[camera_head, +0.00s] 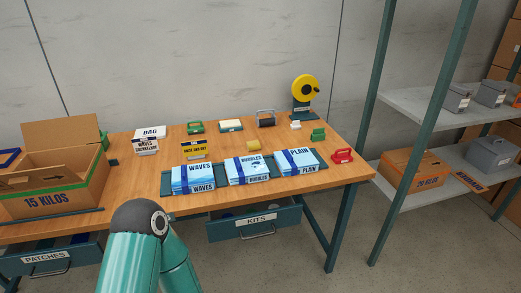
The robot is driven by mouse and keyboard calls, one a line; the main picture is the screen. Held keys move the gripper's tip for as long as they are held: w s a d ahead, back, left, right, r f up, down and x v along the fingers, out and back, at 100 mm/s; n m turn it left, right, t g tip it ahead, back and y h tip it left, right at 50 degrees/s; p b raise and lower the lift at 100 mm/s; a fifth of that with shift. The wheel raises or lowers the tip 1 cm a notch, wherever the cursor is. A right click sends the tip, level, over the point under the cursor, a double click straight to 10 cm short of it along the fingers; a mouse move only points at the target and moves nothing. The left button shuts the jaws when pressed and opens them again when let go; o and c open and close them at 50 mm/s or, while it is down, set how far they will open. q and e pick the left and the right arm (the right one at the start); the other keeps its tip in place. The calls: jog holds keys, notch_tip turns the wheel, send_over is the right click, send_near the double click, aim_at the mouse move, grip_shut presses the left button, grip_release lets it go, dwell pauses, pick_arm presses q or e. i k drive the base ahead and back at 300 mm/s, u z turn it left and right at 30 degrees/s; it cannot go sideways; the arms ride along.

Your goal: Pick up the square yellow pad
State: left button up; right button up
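A small yellow block-like pad (252,146) lies on the wooden table behind the middle blue pack; its exact shape is too small to tell. Neither gripper is in view.
Blue packs marked WAVES (193,178), BUBBLES (247,169) and PLAIN (297,161) lie in front of the yellow pad. A yellow tape dispenser (304,90) stands at the back right. A cardboard box (50,185) fills the left end. The KITS drawer (255,222) sticks out below.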

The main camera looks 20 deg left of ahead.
aim_at(254, 145)
jog(key=u, duration=0.1)
jog(key=i, duration=0.9)
jog(key=z, duration=0.05)
